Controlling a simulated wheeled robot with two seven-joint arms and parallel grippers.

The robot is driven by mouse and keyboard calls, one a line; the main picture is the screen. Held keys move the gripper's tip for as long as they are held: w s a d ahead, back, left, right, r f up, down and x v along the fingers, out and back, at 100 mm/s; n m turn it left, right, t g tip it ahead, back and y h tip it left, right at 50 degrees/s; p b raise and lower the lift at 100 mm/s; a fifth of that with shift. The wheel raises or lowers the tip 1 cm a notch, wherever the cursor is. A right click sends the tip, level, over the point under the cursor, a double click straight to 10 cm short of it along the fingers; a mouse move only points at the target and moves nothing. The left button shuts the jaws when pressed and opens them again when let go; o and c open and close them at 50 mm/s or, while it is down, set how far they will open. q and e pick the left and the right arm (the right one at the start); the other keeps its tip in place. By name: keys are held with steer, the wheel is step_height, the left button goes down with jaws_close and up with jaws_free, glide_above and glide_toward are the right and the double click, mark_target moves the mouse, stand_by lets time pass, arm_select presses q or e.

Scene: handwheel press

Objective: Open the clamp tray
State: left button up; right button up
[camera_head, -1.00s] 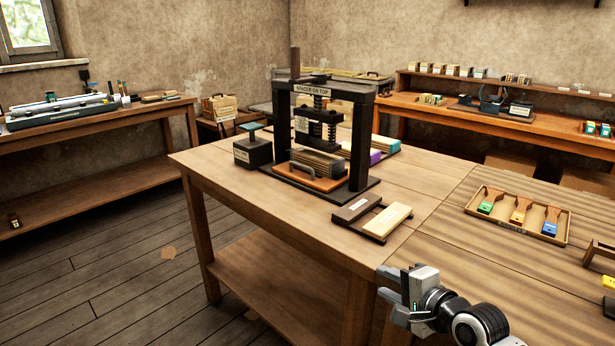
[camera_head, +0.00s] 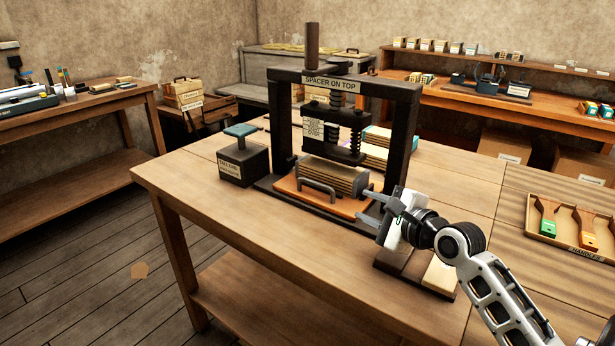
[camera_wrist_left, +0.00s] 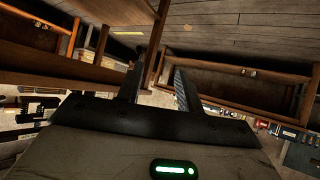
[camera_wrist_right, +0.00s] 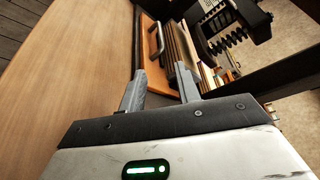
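The clamp tray (camera_head: 337,201) is an orange-brown board with a grey handle (camera_head: 318,193) on its front edge. It sits in the base of the black handwheel press (camera_head: 283,130) and bears a stack of boards (camera_head: 341,176). In the right wrist view the tray (camera_wrist_right: 157,74) and its handle (camera_wrist_right: 157,40) lie beyond the fingers. My right gripper (camera_head: 365,204) is open and empty at the tray's right corner, apart from the handle; its fingers also show in the right wrist view (camera_wrist_right: 162,88). My left gripper (camera_wrist_left: 158,78) is open and empty, outside the head view.
A dark block with a teal top (camera_head: 240,155) stands left of the press. A dark tray with a pale block (camera_head: 438,275) lies below my right gripper. The table's front left is clear.

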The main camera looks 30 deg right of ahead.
mark_target(323, 187)
steer(key=b+x, duration=0.1)
steer(key=x, duration=1.4)
steer(key=shift+r, duration=0.2)
jaws_close()
